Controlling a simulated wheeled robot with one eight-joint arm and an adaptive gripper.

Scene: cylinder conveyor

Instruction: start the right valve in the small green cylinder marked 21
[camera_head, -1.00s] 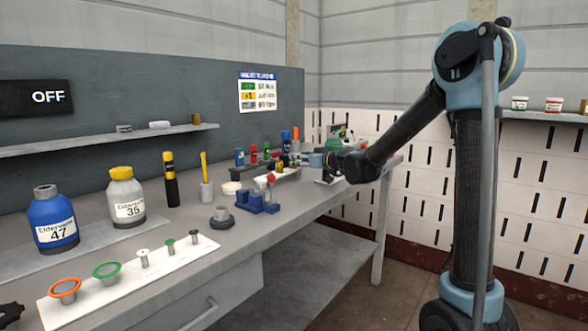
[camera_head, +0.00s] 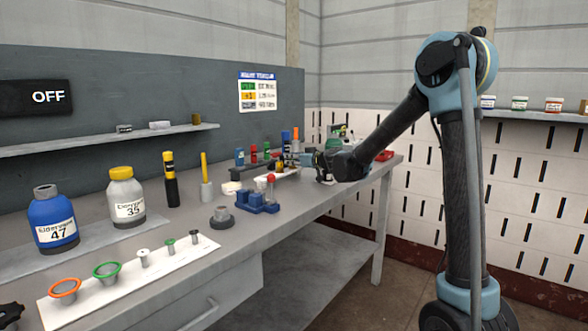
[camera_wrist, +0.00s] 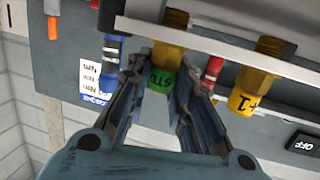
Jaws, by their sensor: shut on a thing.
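My gripper shows in the wrist view (camera_wrist: 158,75), with its two fingers on either side of a yellow-topped valve with a green band (camera_wrist: 160,80). The band carries dark lettering that I cannot read for certain. The gripper is shut on this valve, which hangs from a grey-white bar in that turned view. In the head view my gripper (camera_head: 316,160) is at the far end of the bench, small and partly hidden by my wrist. No mark 21 is legible.
A yellow valve marked +1 (camera_wrist: 250,92) and a red piece (camera_wrist: 211,72) are close beside the fingers. The bench (camera_head: 190,240) carries bottles marked 47 (camera_head: 55,222) and 35 (camera_head: 126,200), a blue holder (camera_head: 257,203) and a ring board (camera_head: 130,275).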

